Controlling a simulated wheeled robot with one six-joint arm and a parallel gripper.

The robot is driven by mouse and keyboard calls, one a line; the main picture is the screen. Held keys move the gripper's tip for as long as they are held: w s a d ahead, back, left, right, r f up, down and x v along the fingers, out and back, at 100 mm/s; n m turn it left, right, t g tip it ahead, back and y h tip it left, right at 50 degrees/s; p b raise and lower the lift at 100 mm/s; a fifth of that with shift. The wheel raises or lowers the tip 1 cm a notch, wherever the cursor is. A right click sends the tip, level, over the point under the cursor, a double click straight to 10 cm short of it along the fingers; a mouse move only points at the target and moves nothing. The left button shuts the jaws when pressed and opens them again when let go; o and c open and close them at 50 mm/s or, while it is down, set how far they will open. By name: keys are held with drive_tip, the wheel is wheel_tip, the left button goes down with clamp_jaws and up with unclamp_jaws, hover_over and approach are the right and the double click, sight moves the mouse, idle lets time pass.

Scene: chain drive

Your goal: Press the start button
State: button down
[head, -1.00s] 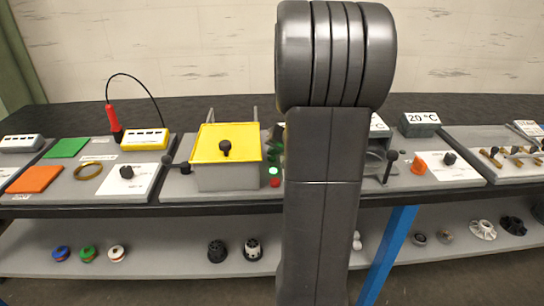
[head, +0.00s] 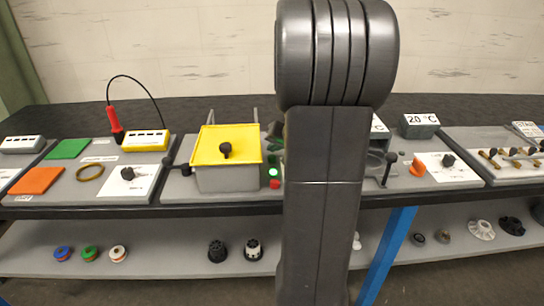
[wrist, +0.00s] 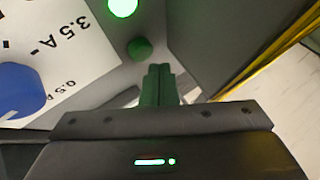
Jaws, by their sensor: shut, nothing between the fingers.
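A dark green round button (wrist: 140,48) shows in the wrist view, next to a brightly lit green lamp (wrist: 122,8). My gripper (wrist: 160,70) has its green fingers together and empty, with the tips just beside the button. I cannot tell whether they touch it. In the head view the lit lamp (head: 273,171) is right of the yellow-lidded box, with a red button (head: 275,184) in front of it. My arm hides most of the area to the right of these, and the gripper is hard to make out there.
The grey box with a yellow lid (head: 226,145) stands close to the buttons; its wall (wrist: 220,35) fills the right of the wrist view. A white dial plate with a blue knob (wrist: 18,88) is on the other side. A shelf with small parts runs below the bench.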

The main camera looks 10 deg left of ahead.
sight(274, 158)
drive_tip(key=shift+r+p, duration=1.7)
drive_tip(key=shift+r, duration=0.9)
